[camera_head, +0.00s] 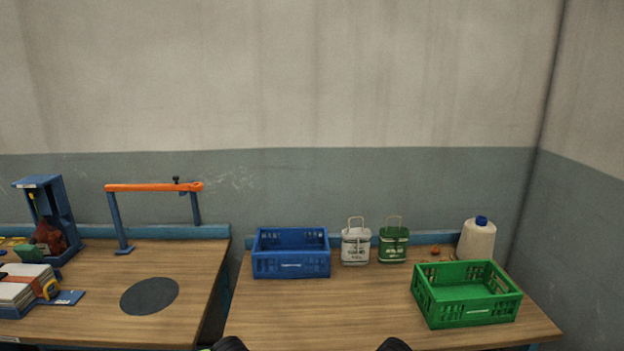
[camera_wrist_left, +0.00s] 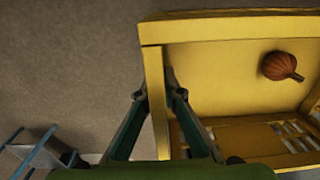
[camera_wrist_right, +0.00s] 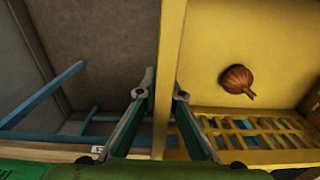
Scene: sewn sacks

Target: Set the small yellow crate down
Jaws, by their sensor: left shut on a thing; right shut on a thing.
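The small yellow crate (camera_wrist_left: 222,78) fills much of the left wrist view, seen from above, and also shows in the right wrist view (camera_wrist_right: 215,40). A brown rounded thing with a narrow neck (camera_wrist_left: 280,66) lies inside it. My left gripper (camera_wrist_left: 158,94) is shut on one crate wall, a finger on either side. My right gripper (camera_wrist_right: 165,88) is shut on another part of the crate's wall in the same way. The crate is not in the head view; only dark parts of mine show at its bottom edge.
A gap separates the left table (camera_head: 195,290).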

